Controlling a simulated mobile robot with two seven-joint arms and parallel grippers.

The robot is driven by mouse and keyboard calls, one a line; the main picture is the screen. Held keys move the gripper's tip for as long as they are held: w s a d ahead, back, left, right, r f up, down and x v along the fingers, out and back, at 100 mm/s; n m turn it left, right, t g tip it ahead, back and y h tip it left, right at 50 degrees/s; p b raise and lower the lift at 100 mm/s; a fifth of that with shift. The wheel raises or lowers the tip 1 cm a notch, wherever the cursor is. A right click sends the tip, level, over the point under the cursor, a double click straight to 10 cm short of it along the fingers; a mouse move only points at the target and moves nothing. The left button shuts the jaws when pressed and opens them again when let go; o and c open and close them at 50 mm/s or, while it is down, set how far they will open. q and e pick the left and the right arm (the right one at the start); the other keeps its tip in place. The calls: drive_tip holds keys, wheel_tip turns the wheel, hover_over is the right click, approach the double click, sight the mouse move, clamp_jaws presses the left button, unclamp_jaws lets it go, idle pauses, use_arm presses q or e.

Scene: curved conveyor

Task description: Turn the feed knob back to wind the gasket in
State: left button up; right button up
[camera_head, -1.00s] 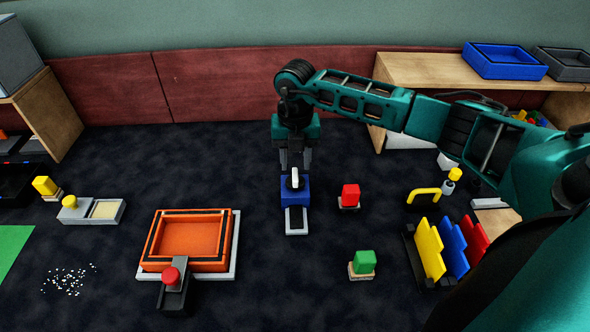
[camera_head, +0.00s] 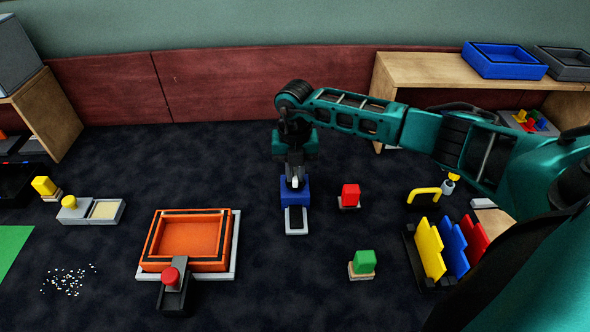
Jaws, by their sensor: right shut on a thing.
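A blue block (camera_head: 303,194) with a pale grey frame (camera_head: 296,230) in front of it stands on the dark table near the middle. A white knob (camera_head: 295,184) sits on the blue block, partly hidden by my fingers. My right gripper (camera_head: 295,179) comes down from above and is shut on the white knob. An orange tray (camera_head: 190,237) with a dark strip along its rim rests on a grey plate to the left. I cannot make out for sure which dark strip is the gasket. My left gripper is not in view.
A red-knobbed dark unit (camera_head: 173,286) stands before the orange tray. A red block (camera_head: 350,194) and a green block (camera_head: 364,262) stand to the right. Upright coloured plates (camera_head: 430,248) and a yellow handle (camera_head: 424,193) are further right. The table behind the blue block is clear.

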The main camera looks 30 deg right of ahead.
clamp_jaws()
drive_tip(key=shift+n, duration=0.3)
drive_tip(key=n+b, duration=0.1)
drive_tip(key=n, duration=0.1)
drive_tip(key=shift+n, duration=0.4)
drive_tip(key=n+b, duration=0.1)
drive_tip(key=n, duration=0.2)
drive_tip(key=shift+n, duration=0.4)
drive_tip(key=n+b, duration=0.1)
drive_tip(key=n, duration=0.2)
drive_tip(key=shift+n+b, duration=0.3)
drive_tip(key=n+b, duration=0.1)
drive_tip(key=n, duration=0.4)
drive_tip(key=shift+b, duration=0.35)
drive_tip(key=shift+n+b, duration=0.3)
drive_tip(key=shift+n, duration=0.9)
